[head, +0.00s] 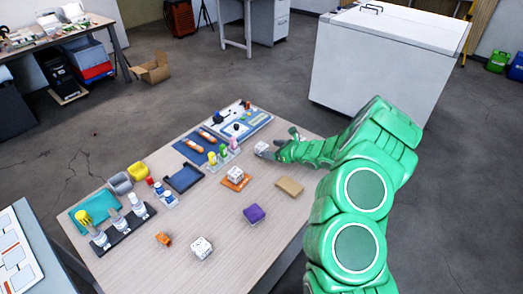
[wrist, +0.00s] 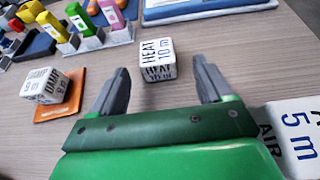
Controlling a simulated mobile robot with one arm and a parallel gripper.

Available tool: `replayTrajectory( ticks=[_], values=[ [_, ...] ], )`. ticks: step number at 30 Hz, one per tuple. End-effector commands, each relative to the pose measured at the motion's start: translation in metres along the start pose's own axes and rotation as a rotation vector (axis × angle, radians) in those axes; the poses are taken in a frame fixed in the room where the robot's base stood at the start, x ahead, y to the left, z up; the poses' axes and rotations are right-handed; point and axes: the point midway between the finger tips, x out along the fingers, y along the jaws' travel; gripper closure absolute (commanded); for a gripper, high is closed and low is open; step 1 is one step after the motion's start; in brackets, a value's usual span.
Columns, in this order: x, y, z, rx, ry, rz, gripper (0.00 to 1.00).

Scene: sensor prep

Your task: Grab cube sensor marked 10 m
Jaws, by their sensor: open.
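The white cube sensor marked HEAT 10 m (wrist: 158,60) stands on the table, ahead of and between my finger tips in the wrist view. In the head view the white cube (head: 261,147) sits just left of my gripper (head: 279,147). My gripper (wrist: 161,84) is open and empty, its two grey fingers spread wider than the cube. I cannot tell whether the cube is fully between the fingers. The cube's far faces are hidden.
A cube marked 9 m (wrist: 44,84) rests on an orange mat (wrist: 72,90) to the left. A cube marked 5 m (wrist: 296,140) is close on the right. Coloured sticks in a holder (wrist: 108,38) stand beyond. Another white cube (head: 201,247) and a purple block (head: 254,214) are nearer.

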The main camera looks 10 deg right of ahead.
Motion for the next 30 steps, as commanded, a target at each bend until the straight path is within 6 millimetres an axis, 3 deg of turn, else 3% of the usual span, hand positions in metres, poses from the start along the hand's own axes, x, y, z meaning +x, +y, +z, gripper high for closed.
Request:
replayTrajectory(
  ticks=[18, 28, 30],
  values=[
    [0.062, 0.004, 0.000, -0.002, -0.001, 0.003, 0.21],
    [0.066, 0.004, 0.001, -0.002, -0.002, 0.002, 0.21],
    [0.066, 0.004, 0.001, -0.002, -0.002, 0.002, 0.30]
  ],
)
